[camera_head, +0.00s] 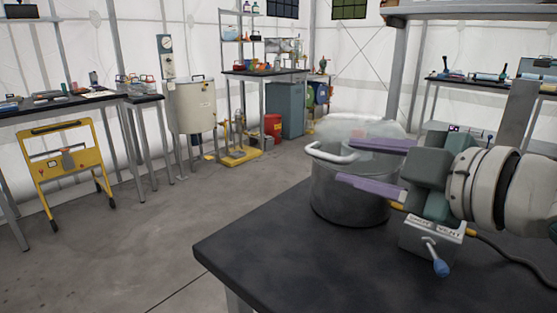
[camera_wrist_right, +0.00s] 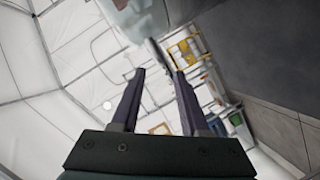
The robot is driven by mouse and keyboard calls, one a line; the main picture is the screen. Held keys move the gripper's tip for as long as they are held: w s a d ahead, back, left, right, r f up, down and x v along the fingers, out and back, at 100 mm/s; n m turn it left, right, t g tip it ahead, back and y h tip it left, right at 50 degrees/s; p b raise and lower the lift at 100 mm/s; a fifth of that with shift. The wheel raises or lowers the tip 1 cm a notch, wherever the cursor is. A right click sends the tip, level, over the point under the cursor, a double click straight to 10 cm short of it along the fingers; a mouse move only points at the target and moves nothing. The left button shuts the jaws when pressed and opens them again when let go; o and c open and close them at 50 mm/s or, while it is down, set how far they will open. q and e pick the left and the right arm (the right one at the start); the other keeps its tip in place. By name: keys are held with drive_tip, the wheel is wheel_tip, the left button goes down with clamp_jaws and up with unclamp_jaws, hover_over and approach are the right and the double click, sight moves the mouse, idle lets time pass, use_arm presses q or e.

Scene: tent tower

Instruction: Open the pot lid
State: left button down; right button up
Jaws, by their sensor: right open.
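A grey metal pot (camera_head: 335,200) stands on the dark table at the right in the head view. A pale, see-through dome, which looks like the lid (camera_head: 350,128), shows over its top; whether it sits flush cannot be told. A white curved handle (camera_head: 335,157) is at the pot's near left rim. My right gripper (camera_head: 346,164) reaches in from the right in front of the pot's top. Its two purple fingers are apart with nothing seen gripped, around the handle's level. The fingers also show in the right wrist view (camera_wrist_right: 157,72), with a pale blurred shape beyond. My left gripper is out of view.
A box with a blue-tipped lever (camera_head: 432,240) and a cable stand right of the pot. The dark table (camera_head: 290,255) is clear in front and left. Benches, a yellow frame (camera_head: 65,165) and a white tank (camera_head: 193,105) stand farther back across open floor.

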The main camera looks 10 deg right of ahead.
sight(335, 160)
drive_tip(key=b+x, duration=0.1)
drive_tip(key=x, duration=0.6)
drive_tip(key=shift+c, duration=0.4)
drive_tip(key=shift+s+d, duration=0.1)
drive_tip(key=c, duration=0.6)
clamp_jaws()
drive_tip(key=shift+f, duration=0.15)
